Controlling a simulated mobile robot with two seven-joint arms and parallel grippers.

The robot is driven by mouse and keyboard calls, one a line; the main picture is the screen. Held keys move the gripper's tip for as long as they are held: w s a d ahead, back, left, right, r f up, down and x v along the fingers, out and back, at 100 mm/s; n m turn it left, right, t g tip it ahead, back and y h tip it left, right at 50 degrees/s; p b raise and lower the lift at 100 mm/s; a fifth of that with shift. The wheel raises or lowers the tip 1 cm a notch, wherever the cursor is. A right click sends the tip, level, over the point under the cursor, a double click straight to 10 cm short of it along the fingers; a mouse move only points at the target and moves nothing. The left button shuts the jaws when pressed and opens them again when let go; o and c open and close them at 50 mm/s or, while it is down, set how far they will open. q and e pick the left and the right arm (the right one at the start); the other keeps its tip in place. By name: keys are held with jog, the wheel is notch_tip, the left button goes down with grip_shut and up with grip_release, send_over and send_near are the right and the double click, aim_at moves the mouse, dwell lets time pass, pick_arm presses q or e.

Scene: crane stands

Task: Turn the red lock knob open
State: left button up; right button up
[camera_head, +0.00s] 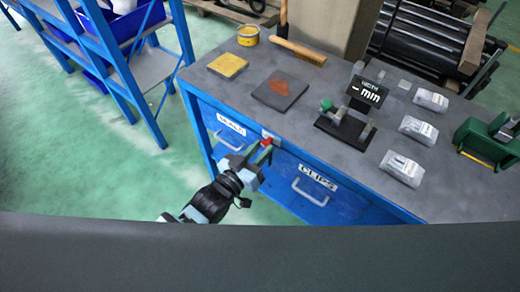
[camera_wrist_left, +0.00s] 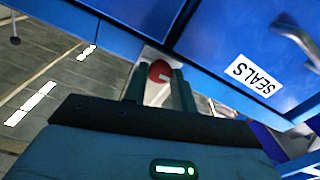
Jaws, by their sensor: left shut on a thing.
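The red lock knob (camera_head: 267,142) sits on a light plate on the front of the blue workbench, just under the top edge, between the SEALS drawer (camera_head: 226,127) and the CLIPS drawer (camera_head: 318,190). My left gripper (camera_head: 261,154) reaches it from the front and is shut on it. In the left wrist view the round red knob (camera_wrist_left: 160,70) shows between the two dark fingers (camera_wrist_left: 160,88), with a pale mark on its face. Both drawers look closed. My right gripper is in neither view.
The grey benchtop (camera_head: 310,122) holds a yellow sponge-like block (camera_head: 227,66), a dark pad (camera_head: 280,90), a brush (camera_head: 298,52), a yellow tin (camera_head: 248,36), a black display (camera_head: 367,93) and several pale packets. A blue shelf rack (camera_head: 118,75) stands at left. Green floor is clear between them.

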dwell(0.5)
pick_arm(q)
jog(key=o, duration=1)
jog(key=shift+v, duration=3.95)
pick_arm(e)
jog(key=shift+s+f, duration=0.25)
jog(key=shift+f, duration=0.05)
pick_arm(q)
jog(key=s+a+f+g+y, duration=0.2)
jog(key=s+a+f+y, duration=0.1)
jog(key=s+a+f, duration=0.2)
jog(key=s+a+f+n+g+y, duration=0.1)
jog(key=s+a+f, duration=0.4)
jog(key=s, duration=0.5)
jog(key=s+a+f+n+g+y, duration=0.1)
jog(key=s+a+f+g+y, duration=0.1)
jog(key=s+a+f+y, duration=0.2)
jog(key=shift+s+a+f+g+y+p, duration=0.15)
jog(key=shift+s+f, duration=0.15)
jog(key=shift+s, duration=0.3)
jog(key=shift+s+a+f+g+y+p, duration=0.15)
jog(key=shift+s+f, duration=0.15)
jog(key=shift+s, duration=0.35)
jog(key=shift+s+a+f+g, duration=0.15)
jog(key=shift+s+f, duration=0.15)
jog(key=shift+s, duration=0.3)
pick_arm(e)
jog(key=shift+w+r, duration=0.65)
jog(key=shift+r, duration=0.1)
